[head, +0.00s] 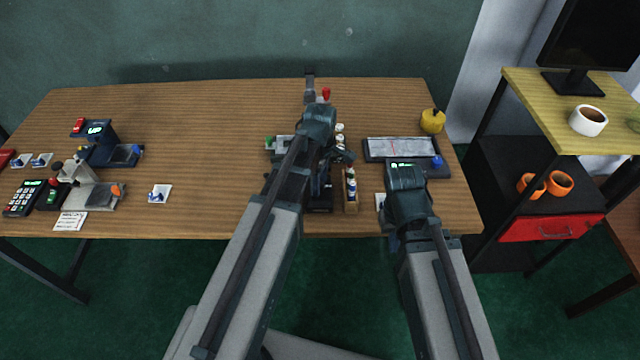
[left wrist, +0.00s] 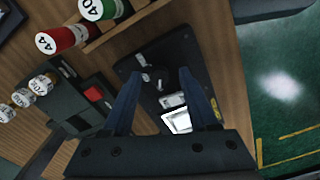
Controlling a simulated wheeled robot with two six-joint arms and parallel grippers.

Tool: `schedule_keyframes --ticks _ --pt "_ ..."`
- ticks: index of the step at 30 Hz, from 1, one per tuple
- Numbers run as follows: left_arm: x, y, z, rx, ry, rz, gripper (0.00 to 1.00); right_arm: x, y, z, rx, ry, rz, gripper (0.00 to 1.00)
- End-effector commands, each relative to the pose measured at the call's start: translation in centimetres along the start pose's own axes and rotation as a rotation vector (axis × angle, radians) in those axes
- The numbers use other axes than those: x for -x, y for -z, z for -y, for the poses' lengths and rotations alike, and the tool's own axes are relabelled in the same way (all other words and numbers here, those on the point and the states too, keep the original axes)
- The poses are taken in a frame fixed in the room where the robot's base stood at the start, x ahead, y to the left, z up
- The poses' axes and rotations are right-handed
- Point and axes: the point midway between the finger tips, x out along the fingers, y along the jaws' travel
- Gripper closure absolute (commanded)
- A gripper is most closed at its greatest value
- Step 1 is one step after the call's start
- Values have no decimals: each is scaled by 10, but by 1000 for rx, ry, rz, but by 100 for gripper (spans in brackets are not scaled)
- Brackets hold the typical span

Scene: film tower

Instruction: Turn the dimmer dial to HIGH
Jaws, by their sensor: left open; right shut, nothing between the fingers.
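In the left wrist view a black box (left wrist: 184,57) lies on the wood table, with a small grey knob (left wrist: 140,58) that looks like the dimmer dial, and a lit white window. I cannot read any HIGH mark. My left gripper (left wrist: 160,76) is open over this box, its fingers apart and nothing clearly held between them. In the head view the left gripper (head: 338,156) hangs over the middle of the table, and my arm hides most of the box (head: 321,200). My right gripper (head: 389,222) is shut and empty near the front edge, its fingertips mostly hidden.
A wooden rack (head: 351,203) of small bottles stands beside the box. A panel with a screen (head: 400,147) and a yellow pot (head: 432,121) are to the right. Keypad (head: 24,198) and other devices fill the left. The table between is mostly clear.

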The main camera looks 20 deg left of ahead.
Motion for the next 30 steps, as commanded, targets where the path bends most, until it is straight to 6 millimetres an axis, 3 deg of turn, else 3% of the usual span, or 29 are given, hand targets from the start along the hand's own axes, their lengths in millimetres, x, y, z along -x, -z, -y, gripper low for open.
schedule_keyframes --ticks 3,13,23,30 --pt "1 0 0 0 0 0 41 1 0 0 0 0 0 100" --pt "1 0 0 0 0 0 100 1 0 0 0 0 0 100" --pt "0 0 0 -12 0 0 100 0 0 0 0 0 0 100" --pt "0 0 0 -115 -1 2 100 0 0 0 0 0 0 100"
